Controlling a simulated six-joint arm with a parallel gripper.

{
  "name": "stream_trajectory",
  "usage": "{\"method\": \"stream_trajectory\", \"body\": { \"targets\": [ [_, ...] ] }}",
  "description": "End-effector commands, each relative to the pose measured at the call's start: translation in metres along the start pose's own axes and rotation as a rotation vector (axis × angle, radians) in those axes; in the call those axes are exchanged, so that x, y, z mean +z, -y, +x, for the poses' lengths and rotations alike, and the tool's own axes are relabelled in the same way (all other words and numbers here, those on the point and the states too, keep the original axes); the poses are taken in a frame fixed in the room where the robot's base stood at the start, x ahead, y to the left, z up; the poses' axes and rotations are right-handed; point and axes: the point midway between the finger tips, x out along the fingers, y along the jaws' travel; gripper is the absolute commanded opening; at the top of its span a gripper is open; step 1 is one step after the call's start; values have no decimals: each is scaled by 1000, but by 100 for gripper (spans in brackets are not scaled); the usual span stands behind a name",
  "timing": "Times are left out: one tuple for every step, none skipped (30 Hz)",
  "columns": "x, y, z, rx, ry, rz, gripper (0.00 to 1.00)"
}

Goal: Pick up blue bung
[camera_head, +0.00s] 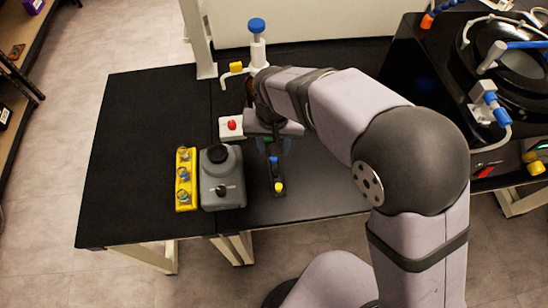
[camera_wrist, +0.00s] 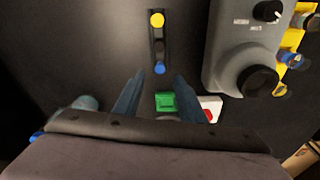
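The blue bung (camera_head: 274,160) sits at the far end of a small dark holder (camera_head: 277,174) on the black table, with a yellow bung (camera_head: 279,187) at the near end. In the wrist view the blue bung (camera_wrist: 160,68) lies just beyond my fingertips, centred between them, and the yellow bung (camera_wrist: 157,19) is farther up. My gripper (camera_wrist: 159,79) is open, its two blue-grey fingers apart with nothing held. In the head view my gripper (camera_head: 274,150) is over the holder's far end, partly hidden by my wrist. The height gap to the bung is hard to tell.
A grey device with a black knob (camera_head: 221,190) and a yellow rack with vials (camera_head: 185,180) stand to the left. A white box with a red button (camera_head: 232,127) and a green block (camera_wrist: 165,101) are close by. A blue-topped white stand (camera_head: 257,45) is behind.

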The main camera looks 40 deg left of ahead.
Motion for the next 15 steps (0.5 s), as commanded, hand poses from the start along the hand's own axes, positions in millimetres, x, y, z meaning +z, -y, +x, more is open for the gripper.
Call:
{"method": "stream_trajectory", "body": {
  "targets": [
    [0, 0, 3, 1, 2, 0, 37],
    [0, 0, 5, 1, 1, 0, 37],
    [0, 0, 6, 0, 0, 0, 37],
    [0, 0, 7, 0, 0, 0, 37],
    [0, 0, 7, 0, 0, 0, 37],
    [0, 0, 7, 0, 0, 0, 37],
    [0, -1, 8, 1, 1, 0, 37],
    [0, -1, 9, 1, 1, 0, 37],
    [1, -1, 12, 1, 2, 0, 37],
    [1, -1, 14, 2, 2, 0, 37],
    [1, -1, 17, 2, 3, 0, 37],
    [2, -1, 22, 2, 3, 0, 37],
    [2, -1, 25, 2, 4, 0, 37],
    [2, -1, 29, 2, 4, 0, 37],
    [3, -1, 34, 2, 4, 0, 37]
  ]
}}
